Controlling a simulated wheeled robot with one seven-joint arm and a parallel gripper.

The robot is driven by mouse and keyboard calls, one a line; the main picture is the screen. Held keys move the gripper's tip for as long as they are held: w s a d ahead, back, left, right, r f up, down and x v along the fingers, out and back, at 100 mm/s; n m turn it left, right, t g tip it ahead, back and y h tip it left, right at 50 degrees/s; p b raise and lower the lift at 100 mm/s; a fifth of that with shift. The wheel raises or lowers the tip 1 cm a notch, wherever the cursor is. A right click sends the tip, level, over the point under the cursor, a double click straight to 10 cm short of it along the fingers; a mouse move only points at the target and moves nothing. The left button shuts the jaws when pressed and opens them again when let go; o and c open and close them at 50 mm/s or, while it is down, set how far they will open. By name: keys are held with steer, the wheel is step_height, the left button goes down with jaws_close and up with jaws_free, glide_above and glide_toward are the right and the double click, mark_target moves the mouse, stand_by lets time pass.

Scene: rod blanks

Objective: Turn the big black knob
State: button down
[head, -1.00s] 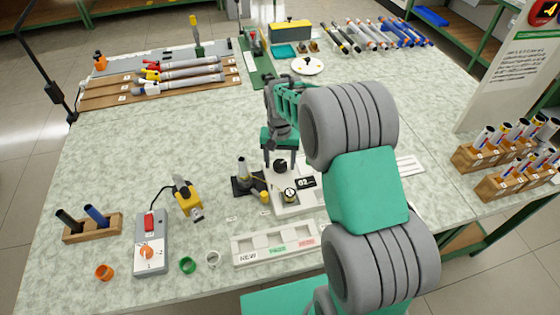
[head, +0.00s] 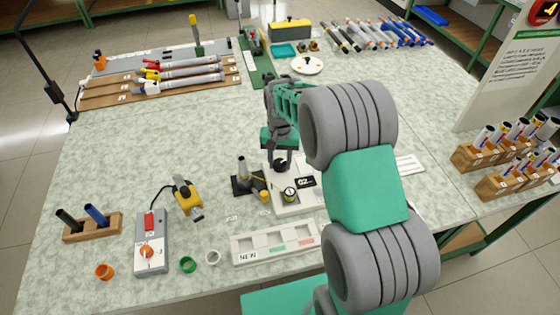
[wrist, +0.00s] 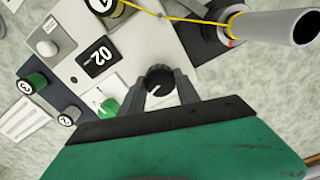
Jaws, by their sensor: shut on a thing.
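The big black knob (wrist: 160,80) is on the white panel of a device with a black "02" display (wrist: 98,57). In the wrist view, the two fingers of my gripper (wrist: 163,92) are on either side of the knob, shut on it. A white mark shows on the panel just below the knob, between the fingers. In the head view the knob (head: 281,165) is partly covered by my gripper (head: 281,158), which comes down on it from above.
A black stand with a grey tube (wrist: 280,25) and a yellow cord is close to the knob. A three-slot tray (head: 276,243), a grey box with an orange dial (head: 150,243) and a yellow tool (head: 186,197) lie in front and left.

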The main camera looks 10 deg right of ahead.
mark_target(280, 162)
steer(key=n, duration=0.4)
stand_by(0.3)
steer(key=c, duration=0.9)
jaws_free()
step_height(280, 162, up, 8)
steer(key=shift+f+b, duration=0.1)
steer(key=shift+b, duration=0.45)
